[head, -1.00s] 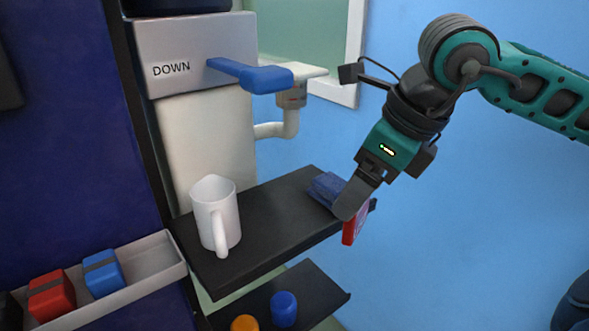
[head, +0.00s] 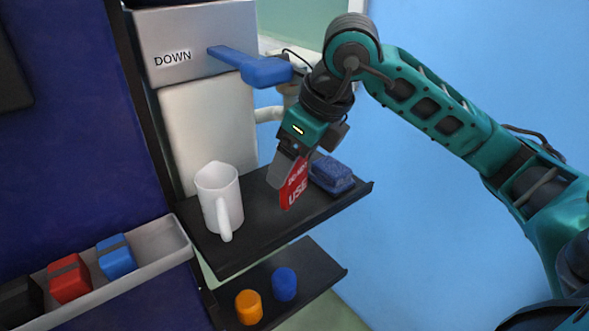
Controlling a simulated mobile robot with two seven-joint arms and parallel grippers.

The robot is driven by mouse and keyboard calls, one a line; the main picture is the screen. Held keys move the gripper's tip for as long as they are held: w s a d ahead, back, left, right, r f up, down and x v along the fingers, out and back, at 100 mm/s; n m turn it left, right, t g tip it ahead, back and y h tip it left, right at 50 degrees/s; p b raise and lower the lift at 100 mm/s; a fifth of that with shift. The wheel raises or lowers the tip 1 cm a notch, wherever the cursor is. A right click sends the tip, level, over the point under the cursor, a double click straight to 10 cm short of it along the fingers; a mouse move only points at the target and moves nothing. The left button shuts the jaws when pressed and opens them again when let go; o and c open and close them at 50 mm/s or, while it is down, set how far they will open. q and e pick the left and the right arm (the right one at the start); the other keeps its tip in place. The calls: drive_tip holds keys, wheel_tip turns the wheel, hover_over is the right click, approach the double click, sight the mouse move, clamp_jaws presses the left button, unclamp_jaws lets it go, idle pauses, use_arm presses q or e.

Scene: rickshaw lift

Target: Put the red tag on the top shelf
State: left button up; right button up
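The red tag (head: 292,188) with white lettering, of which "USE" is readable, is held upright by my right gripper (head: 284,171). The gripper is shut on the tag's upper part. The tag is over the black top shelf (head: 262,236), between the white mug and the blue sponge; I cannot tell whether its lower edge touches the shelf. My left gripper is not in view.
A white mug (head: 218,196) stands on the shelf's left, a dark blue sponge (head: 332,175) on its right. A lower shelf (head: 318,270) holds an orange cap (head: 249,307) and a blue cap (head: 284,284). A blue lever (head: 250,66) is above. A grey tray (head: 150,265) holds blocks.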

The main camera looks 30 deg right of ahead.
sight(295, 185)
wheel_tip(295, 185, down, 2)
drive_tip(key=shift+f, duration=0.25)
drive_tip(key=shift+r, duration=0.1)
drive_tip(key=shift+f+b, duration=0.25)
drive_tip(key=shift+b, duration=0.15)
drive_tip(key=o, duration=1)
drive_tip(key=shift+r, duration=0.1)
